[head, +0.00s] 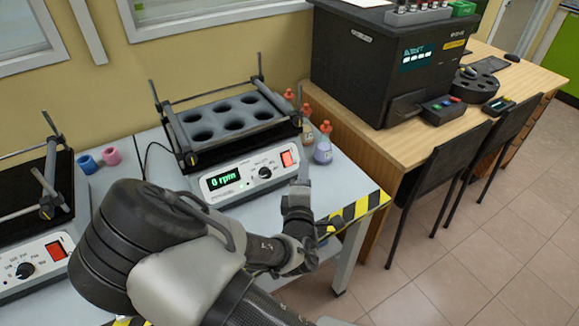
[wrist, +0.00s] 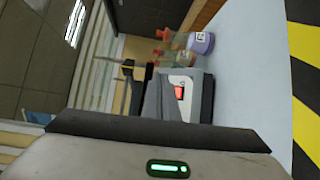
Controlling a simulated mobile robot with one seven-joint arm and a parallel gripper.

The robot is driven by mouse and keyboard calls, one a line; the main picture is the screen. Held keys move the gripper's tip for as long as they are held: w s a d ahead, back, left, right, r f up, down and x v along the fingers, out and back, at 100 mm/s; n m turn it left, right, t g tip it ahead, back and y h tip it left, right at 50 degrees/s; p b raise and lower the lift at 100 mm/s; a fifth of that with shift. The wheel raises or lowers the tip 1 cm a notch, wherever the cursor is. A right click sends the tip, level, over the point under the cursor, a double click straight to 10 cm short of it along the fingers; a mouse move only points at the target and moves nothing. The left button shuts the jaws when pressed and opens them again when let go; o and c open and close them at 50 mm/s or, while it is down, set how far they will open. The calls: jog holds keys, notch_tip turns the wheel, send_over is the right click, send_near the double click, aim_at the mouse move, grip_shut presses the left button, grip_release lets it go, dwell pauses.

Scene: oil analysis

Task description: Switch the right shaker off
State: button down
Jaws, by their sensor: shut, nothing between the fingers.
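The right shaker (head: 222,187) stands on the white bench with an empty rack of round holes on top. Its green display (head: 224,179) reads 0 rpm, with a black knob (head: 265,172) beside it. Its red switch (head: 287,158) is at the right end of the front panel; the wrist view also shows this red switch (wrist: 179,93). My gripper (head: 304,170) is just right of the panel's right end, near the switch; I cannot tell whether it touches the shaker. Its fingers are shut and empty. In the wrist view my gripper's body fills the bottom.
The left shaker (head: 30,262) has its own red switch (head: 56,250). Capped bottles (head: 323,152) stand behind my gripper at the right shaker's side. A black machine (head: 350,70) and chairs (head: 440,165) are at right.

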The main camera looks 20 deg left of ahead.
aim_at(288, 159)
jog(key=shift+w+a+f+b, duration=1.4)
jog(key=shift+w+a+f, duration=0.25)
jog(key=shift+a, duration=0.2)
jog(key=shift+a+f, duration=0.1)
jog(key=shift+f, duration=0.05)
dwell(0.7)
jog(key=shift+w+a+f+b, duration=0.15)
jog(key=shift+w+a+b, duration=0.05)
jog(key=shift+b, duration=0.1)
jog(key=shift+w+a+f, duration=0.15)
dwell(0.6)
dwell(0.3)
jog(key=shift+s+d+r, duration=0.4)
jog(key=shift+s+d, duration=0.05)
